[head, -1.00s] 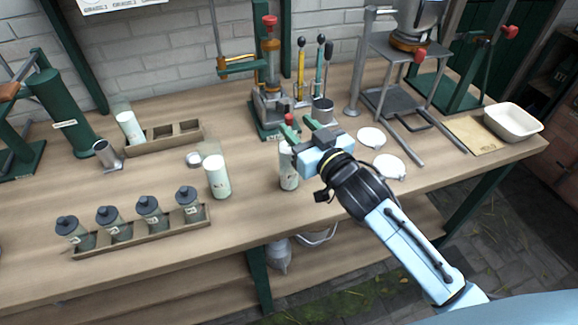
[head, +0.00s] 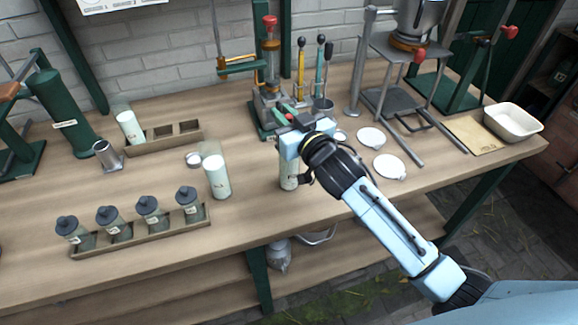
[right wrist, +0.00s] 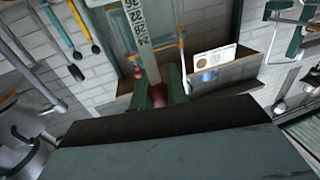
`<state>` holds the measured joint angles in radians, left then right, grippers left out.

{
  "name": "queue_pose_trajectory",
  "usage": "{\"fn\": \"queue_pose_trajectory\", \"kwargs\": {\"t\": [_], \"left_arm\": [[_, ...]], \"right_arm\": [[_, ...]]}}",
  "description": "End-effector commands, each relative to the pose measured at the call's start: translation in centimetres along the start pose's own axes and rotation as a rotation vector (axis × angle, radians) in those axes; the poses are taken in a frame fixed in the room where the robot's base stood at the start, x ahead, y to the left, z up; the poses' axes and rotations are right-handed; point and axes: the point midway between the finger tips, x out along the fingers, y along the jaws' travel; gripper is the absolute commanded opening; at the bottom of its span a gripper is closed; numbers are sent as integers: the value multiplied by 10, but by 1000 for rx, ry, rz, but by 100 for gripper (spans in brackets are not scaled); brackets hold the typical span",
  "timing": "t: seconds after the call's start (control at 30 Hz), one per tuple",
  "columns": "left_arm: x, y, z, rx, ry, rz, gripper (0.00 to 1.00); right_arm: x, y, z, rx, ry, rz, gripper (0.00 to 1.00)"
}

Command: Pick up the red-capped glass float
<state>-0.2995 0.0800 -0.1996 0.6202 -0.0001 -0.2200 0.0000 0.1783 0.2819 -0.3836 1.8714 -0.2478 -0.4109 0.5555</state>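In the right wrist view a dark red rounded thing, which looks like the float's red cap (right wrist: 158,97), sits between the green fingers (right wrist: 160,92). The fingers stand apart on either side of it; firm contact does not show. The float's body is hidden by the gripper and the cylinder. My left gripper is not in view.
A white-filled cylinder (head: 217,178) stands to the left. A rack of dark-capped bottles (head: 140,235) is at the front left. A green-based press (head: 268,95) stands close behind the gripper. White discs (head: 371,137) lie to the right, before a metal stand (head: 390,98).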

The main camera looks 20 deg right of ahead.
Motion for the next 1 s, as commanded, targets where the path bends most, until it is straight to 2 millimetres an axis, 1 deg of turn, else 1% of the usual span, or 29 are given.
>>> {"fn": "queue_pose_trajectory", "kwargs": {"t": [0.3,0.47,0.57,0.67,1.0], "left_arm": [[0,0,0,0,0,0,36],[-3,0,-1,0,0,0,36],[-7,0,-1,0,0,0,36],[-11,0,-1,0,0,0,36],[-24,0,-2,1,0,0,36]], "right_arm": [[0,0,-2,0,1,0,3],[0,0,-14,0,3,0,3],[0,0,-29,0,5,-1,3],[0,0,-48,-1,6,-1,3],[0,0,-121,-1,6,0,3]]}}
